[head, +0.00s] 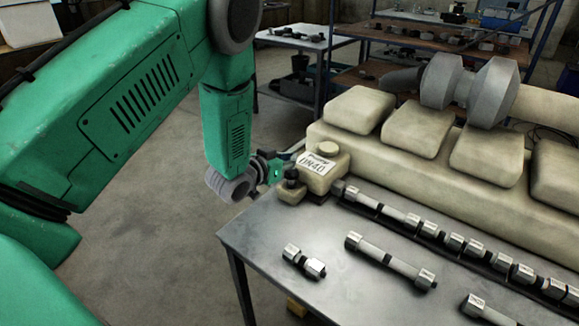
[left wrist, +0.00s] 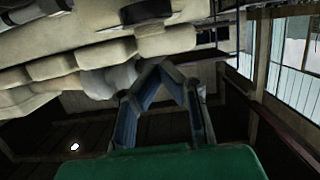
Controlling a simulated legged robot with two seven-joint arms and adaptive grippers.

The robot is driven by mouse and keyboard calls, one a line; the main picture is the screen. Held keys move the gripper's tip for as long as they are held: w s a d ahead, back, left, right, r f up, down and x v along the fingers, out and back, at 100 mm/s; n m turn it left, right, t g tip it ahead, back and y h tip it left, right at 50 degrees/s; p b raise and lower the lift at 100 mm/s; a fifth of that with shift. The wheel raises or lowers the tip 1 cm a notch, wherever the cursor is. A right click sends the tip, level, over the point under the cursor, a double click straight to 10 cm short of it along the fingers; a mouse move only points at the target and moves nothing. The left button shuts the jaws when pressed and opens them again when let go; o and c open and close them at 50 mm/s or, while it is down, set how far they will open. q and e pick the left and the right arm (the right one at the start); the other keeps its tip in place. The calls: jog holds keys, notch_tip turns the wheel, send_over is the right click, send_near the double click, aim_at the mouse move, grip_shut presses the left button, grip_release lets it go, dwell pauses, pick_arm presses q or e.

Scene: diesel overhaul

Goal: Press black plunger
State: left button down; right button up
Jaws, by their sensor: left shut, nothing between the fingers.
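The black plunger (head: 291,174) stands on a small beige base at the near left corner of a beige box (head: 321,172) labelled "DN40". My left gripper (head: 294,156) is just behind and above the plunger in the head view, close to the box's left side. I cannot tell whether it touches either one. In the left wrist view the two fingers of my left gripper (left wrist: 167,65) meet at their tips, with nothing between them. I cannot make out the plunger for sure in that view. My right gripper is not in view.
The box stands at the left end of a long beige engine block (head: 470,180) on a grey metal table (head: 262,240). A row of metal fittings (head: 455,242) and loose studs (head: 390,262) lie in front. Open floor (head: 165,220) is left of the table; shelves (head: 430,40) stand behind.

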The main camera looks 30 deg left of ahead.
aim_at(287, 177)
pick_arm(q)
jog(key=shift+s+a+f, duration=0.1)
jog(key=shift+s+f, duration=0.05)
jog(key=shift+f, duration=0.7)
jog(key=shift+s+a+f, duration=0.1)
jog(key=shift+f, duration=0.75)
jog(key=shift+d, duration=0.1)
notch_tip(287, 177, down, 3)
jog(key=shift+r+b, duration=0.1)
jog(key=shift+b, duration=0.8)
jog(key=shift+s+d+r, duration=0.1)
